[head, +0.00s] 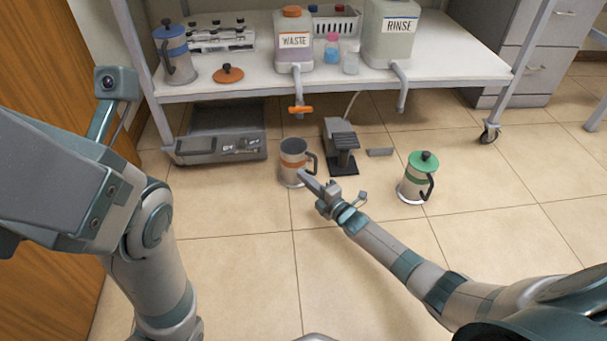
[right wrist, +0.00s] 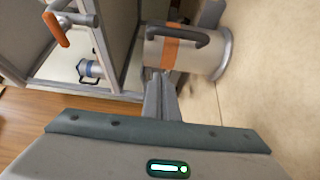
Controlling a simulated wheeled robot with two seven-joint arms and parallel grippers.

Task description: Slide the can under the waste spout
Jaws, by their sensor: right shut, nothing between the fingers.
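The open, lidless metal can (head: 292,166) with an orange band and dark handle stands upright on the floor, below and slightly in front of the waste spout (head: 299,95) with its orange tap lever. My right gripper (head: 303,174) is shut and empty, its fingertips at the can's near right side, below the handle. In the right wrist view the can (right wrist: 195,57) lies just beyond the shut fingers (right wrist: 160,78); whether they touch cannot be told. The orange lever (right wrist: 57,28) shows there too. My left gripper's body (head: 50,165) is at the left; its fingers are hidden.
A green-lidded can (head: 415,180) stands on the floor at right. A black pedal (head: 342,148) stands right of the orange-banded can, and a grey tray (head: 215,147) left. The shelf (head: 440,62) above holds the waste and rinse jugs, a blue-lidded can (head: 174,55) and an orange lid (head: 228,74).

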